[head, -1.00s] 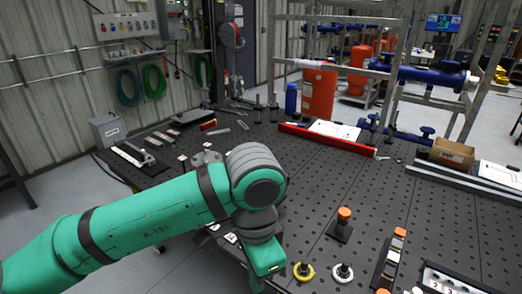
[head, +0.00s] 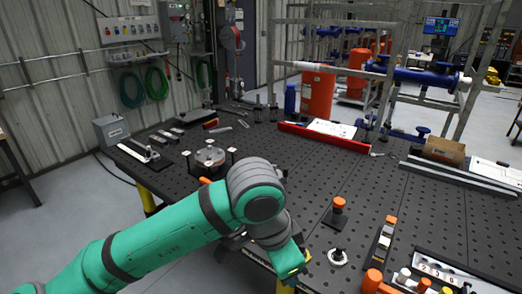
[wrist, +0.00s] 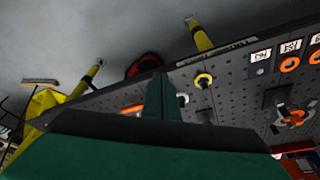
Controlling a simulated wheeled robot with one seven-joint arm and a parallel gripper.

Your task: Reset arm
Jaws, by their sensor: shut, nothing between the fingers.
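My green arm (head: 165,235) reaches in from the lower left over the near left part of the black perforated table (head: 340,210). It bends down at the grey joint. The end of my arm, by my gripper, hangs at the table's near edge in the head view, with its fingers not clear there. In the wrist view my gripper (wrist: 161,95) shows as a dark green body with its narrow fingers together and nothing between them. The wrist view looks across the tilted table surface (wrist: 225,90).
An orange-capped post (head: 338,212) and a white ring (head: 338,257) stand right of my gripper. A block strip (head: 382,240) and numbered tray (head: 440,272) lie farther right. A round metal part (head: 210,155) sits behind my arm. The table's middle is clear.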

